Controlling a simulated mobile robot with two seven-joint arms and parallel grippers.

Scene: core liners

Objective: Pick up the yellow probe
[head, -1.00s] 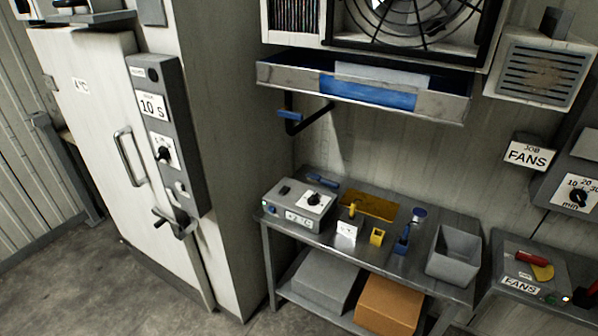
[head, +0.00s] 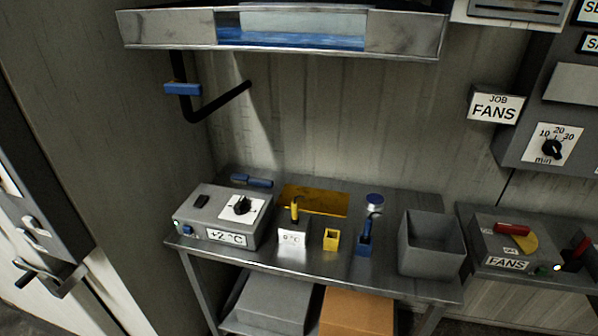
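The yellow probe (head: 294,210) stands upright in a small grey block (head: 292,238) with a white label on its front, on the metal table (head: 330,268). Only its upper part shows; its lower end is hidden in the block. A small open yellow holder (head: 331,239) stands just right of it. Neither of my grippers is in the head view.
A grey box with a dial and a "+2 °C" label (head: 226,237) stands left of the probe, with a blue-handled tool (head: 251,181) behind it. A yellow sheet (head: 318,200), a blue tool in a blue holder (head: 366,235) and an open grey bin (head: 432,243) share the table. A metal trough (head: 180,32) hangs above.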

